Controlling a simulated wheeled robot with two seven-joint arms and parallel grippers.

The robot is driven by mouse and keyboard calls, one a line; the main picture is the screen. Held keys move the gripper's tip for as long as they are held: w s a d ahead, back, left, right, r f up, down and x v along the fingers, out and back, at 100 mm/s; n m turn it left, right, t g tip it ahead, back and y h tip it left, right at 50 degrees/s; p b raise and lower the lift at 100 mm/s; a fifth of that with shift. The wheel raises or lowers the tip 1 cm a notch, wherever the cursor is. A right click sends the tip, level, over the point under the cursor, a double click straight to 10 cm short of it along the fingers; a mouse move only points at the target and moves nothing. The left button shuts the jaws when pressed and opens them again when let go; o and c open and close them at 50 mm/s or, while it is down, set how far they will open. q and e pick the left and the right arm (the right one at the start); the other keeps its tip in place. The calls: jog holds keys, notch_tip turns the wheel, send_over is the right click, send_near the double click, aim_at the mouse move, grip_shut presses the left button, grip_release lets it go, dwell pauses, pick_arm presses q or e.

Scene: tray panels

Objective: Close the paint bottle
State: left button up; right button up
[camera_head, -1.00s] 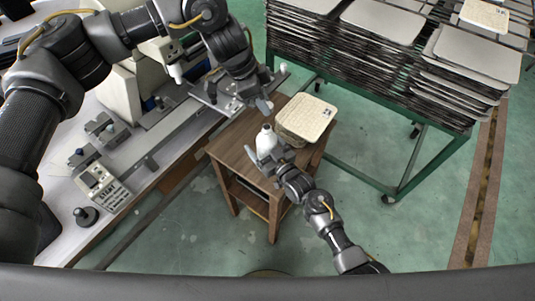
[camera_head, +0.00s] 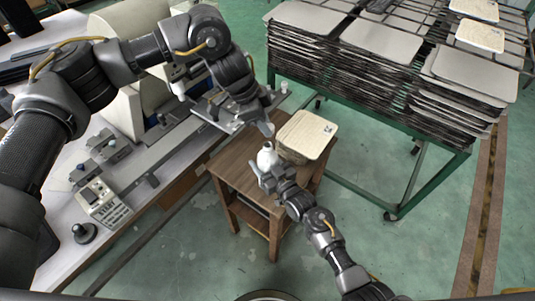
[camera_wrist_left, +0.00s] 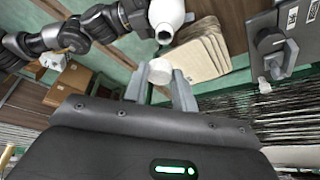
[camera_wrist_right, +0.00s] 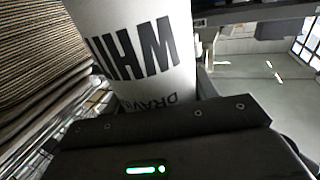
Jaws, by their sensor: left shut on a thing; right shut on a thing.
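The white paint bottle (camera_head: 267,159) is at the front of the small wooden table, neck up, with dark lettering in the right wrist view (camera_wrist_right: 145,50). My right gripper (camera_head: 268,174) is shut on its body. My left gripper (camera_head: 267,128) is above the bottle, shut on a small white cap (camera_wrist_left: 160,71). In the left wrist view the bottle's neck (camera_wrist_left: 165,34) faces the cap, with a gap between them. The head view mostly hides the cap behind the left fingers. I cannot tell whether the bottle touches the table.
The wooden table (camera_head: 234,160) carries a stack of cream panels (camera_head: 306,135) right behind the bottle. A green rack with stacked grey trays (camera_head: 375,42) stands at the back right. A workbench with a machine (camera_head: 135,165) is at the left.

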aim_at(271, 148)
pick_arm(q)
jog(key=shift+a+f, duration=0.1)
jog(key=shift+f, duration=1.85)
jog(key=shift+f, duration=0.1)
jog(key=shift+f, duration=0.8)
jog(key=shift+f, duration=0.5)
